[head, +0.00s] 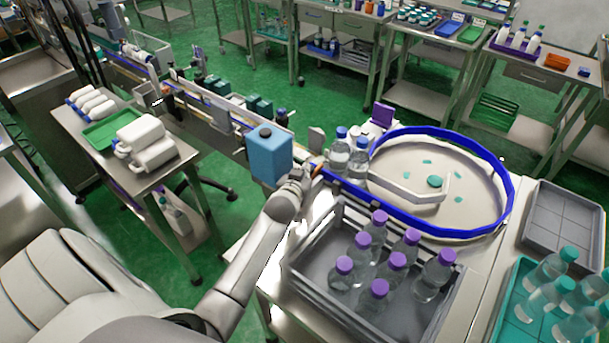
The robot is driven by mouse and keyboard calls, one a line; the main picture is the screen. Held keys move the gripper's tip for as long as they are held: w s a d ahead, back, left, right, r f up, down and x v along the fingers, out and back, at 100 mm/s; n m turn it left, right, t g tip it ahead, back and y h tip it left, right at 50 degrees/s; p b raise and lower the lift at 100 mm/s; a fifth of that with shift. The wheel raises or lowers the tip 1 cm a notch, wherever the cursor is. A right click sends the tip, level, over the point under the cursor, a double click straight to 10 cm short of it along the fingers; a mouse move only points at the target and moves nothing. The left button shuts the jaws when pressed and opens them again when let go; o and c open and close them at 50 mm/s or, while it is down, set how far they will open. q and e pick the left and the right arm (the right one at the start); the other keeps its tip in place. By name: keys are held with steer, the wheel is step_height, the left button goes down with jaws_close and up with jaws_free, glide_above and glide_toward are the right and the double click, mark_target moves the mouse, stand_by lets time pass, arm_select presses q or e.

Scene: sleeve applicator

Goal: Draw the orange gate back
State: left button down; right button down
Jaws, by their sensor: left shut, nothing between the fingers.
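A small orange piece (317,171), which looks like the gate, shows at the end of the conveyor, right beside my left gripper. Most of it is hidden by the gripper and the blue rim. My left gripper (303,174) is shut and holds nothing. Its fingertips are close to the orange piece; I cannot tell whether they touch it. A blue container (269,155) with a dark cap stands just left of the gripper. My right gripper is out of view.
Two clear blue-capped bottles (340,152) stand right of the gripper by the blue-rimmed turntable (447,232). A grey crate (306,261) of purple-capped bottles sits in front. A teal tray (505,318) with bottles is at the lower right. A side table (182,170) holds white jugs.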

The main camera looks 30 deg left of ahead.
arm_select(q)
steer(key=c, duration=1.5)
jaws_free()
steer(key=shift+a+f, duration=0.1)
steer(key=shift+f, duration=0.15)
steer(key=shift+o, duration=0.3)
steer(key=shift+r, duration=0.1)
steer(key=shift+w, duration=0.1)
steer(key=shift+s+d+r, duration=0.2)
steer(key=shift+s+d, duration=0.05)
steer(key=shift+s, duration=0.25)
steer(key=v, duration=1.1)
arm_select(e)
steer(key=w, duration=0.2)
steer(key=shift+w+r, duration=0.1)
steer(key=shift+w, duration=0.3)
